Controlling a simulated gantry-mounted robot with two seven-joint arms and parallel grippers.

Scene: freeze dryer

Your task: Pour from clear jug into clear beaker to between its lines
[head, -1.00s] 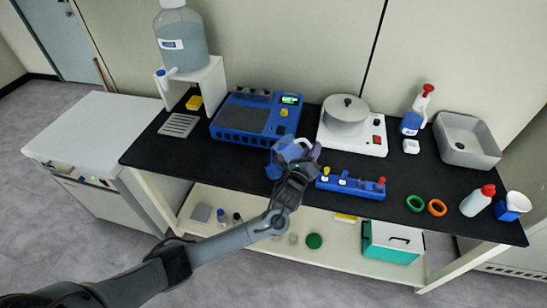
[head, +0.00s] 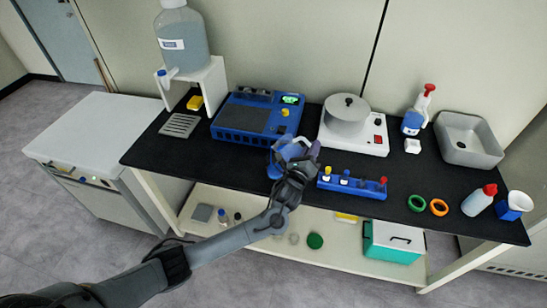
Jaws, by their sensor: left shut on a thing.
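My left gripper (head: 304,163) is shut on a clear, bluish vessel that looks like the clear jug (head: 287,149), at the front edge of the black bench top, in front of the blue machine. The jug seems tilted toward the left, and the gripper hides part of it. A blue patch (head: 274,171) shows just below and left of it; I cannot tell whether this is liquid in the clear beaker or part of the jug. The beaker's lines are too small to see. My right gripper is not in view.
A blue machine (head: 243,118) stands behind the gripper. A blue rack (head: 351,185) with coloured knobs lies to its right. A white hotplate (head: 378,142) with a grey pot, a grey basin (head: 468,140) and a blue-and-white cup (head: 514,206) are further right. Free bench lies left of the gripper.

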